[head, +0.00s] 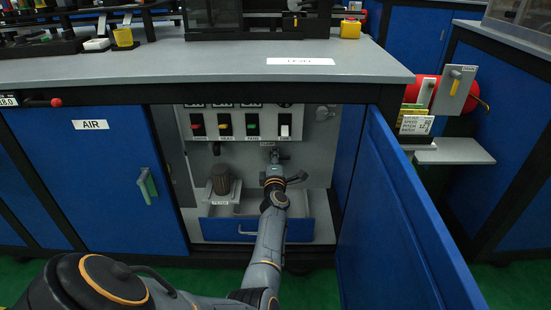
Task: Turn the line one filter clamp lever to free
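The open cabinet shows a dark, rounded filter canister (221,180) with a label reading FILTER (221,203) below it. My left arm reaches in from the lower left, and my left gripper (274,161) is at the back panel, to the right of the canister and apart from it. A small grey fitting shows just above the gripper; I cannot tell whether it is the clamp lever or part of the gripper. The fingers are too small and hidden to show whether they are open or shut. No lever is clearly seen. My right gripper is out of view.
The blue cabinet door (395,225) stands open on the right. Red, yellow, green and white switches (224,125) line the panel above. A blue drawer (228,230) is below. The grey countertop (200,65) overhangs the opening. A closed AIR door (95,180) is left.

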